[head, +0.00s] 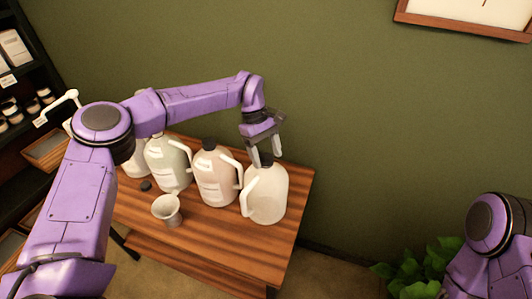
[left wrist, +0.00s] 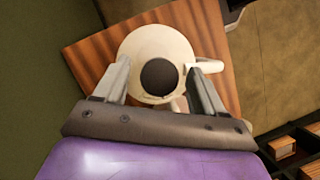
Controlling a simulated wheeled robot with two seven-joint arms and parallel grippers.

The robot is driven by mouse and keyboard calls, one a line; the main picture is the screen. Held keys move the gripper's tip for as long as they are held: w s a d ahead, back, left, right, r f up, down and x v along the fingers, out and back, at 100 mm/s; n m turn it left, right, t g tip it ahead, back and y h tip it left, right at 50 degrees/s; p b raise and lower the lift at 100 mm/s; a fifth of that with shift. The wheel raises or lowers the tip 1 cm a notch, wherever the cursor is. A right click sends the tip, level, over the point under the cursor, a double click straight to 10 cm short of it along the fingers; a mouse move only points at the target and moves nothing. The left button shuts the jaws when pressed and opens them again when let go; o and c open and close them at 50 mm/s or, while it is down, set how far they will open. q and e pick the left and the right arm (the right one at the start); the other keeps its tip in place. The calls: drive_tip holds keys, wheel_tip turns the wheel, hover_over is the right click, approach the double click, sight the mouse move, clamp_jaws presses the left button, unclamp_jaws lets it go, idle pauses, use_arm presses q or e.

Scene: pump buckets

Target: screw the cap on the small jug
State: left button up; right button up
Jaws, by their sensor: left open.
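A translucent white jug (head: 266,200) with a handle stands upright at the right end of the row on the table. A black cap (left wrist: 159,75) sits at its top, centred on the jug (left wrist: 150,42) in the left wrist view. My left gripper (head: 266,154) points down over this jug's top, open, with one finger on each side of the cap; I see gaps between the fingers and cap. How tightly the cap sits cannot be seen. A dark loose cap (head: 146,185) lies on the table farther left. My right gripper is out of view.
A pinkish jug (head: 214,182) with a dark cap stands just left, then a pale green jug (head: 170,165) and another jug partly behind my arm. The wooden table (head: 235,243) is clear at front right. A plant (head: 415,272) is at lower right.

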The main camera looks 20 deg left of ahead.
use_arm(q)
drive_tip(key=shift+f+n+b, duration=0.15)
drive_tip(key=shift+n+b, duration=0.35)
drive_tip(key=shift+b, duration=0.15)
drive_tip(key=n+t+b, duration=0.1)
drive_tip(key=n+b, duration=0.2)
drive_tip(key=b, duration=0.1)
drive_tip(key=n+t+b, duration=0.1)
drive_tip(key=n+b, duration=0.2)
drive_tip(key=b, duration=0.1)
drive_tip(key=shift+n+t+h, duration=0.3)
drive_tip(key=shift+n+t, duration=0.1)
drive_tip(key=n+t+b, duration=0.1)
drive_tip(key=n+b, duration=0.1)
drive_tip(key=b, duration=0.1)
drive_tip(key=n+t+b, duration=0.1)
drive_tip(key=n+b, duration=0.2)
drive_tip(key=b, duration=0.1)
drive_tip(key=shift+y, duration=0.4)
drive_tip(key=shift+n+t+b, duration=0.3)
drive_tip(key=shift+n+b, duration=0.35)
drive_tip(key=shift+n, duration=0.25)
drive_tip(key=shift+r, duration=0.2)
drive_tip(key=shift+c, duration=0.3)
drive_tip(key=c, duration=1.1)
